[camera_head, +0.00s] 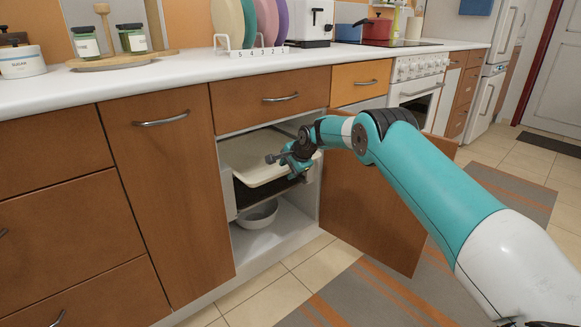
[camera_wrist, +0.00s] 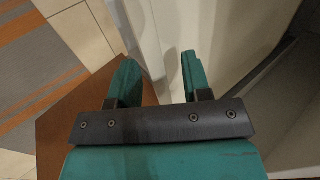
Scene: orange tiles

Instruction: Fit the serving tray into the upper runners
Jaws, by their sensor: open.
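The cream serving tray (camera_head: 252,167) is in the upper part of the open cabinet, its front edge near the opening. Its far part is in shadow, and I cannot tell whether its sides rest in the upper runners. My gripper (camera_head: 284,160) is at the tray's front right, in front of the opening. In the wrist view my gripper (camera_wrist: 158,75) has its two teal fingers apart, with a pale surface that looks like the tray (camera_wrist: 220,30) just beyond them. I cannot tell whether the fingers touch it.
A dark shelf or rack (camera_head: 262,191) lies below the tray, and a white bowl (camera_head: 258,216) stands on the cabinet floor. The open brown door (camera_head: 365,205) stands to the right of the opening, under my arm. A drawer (camera_head: 270,98) and the white countertop (camera_head: 180,84) are above.

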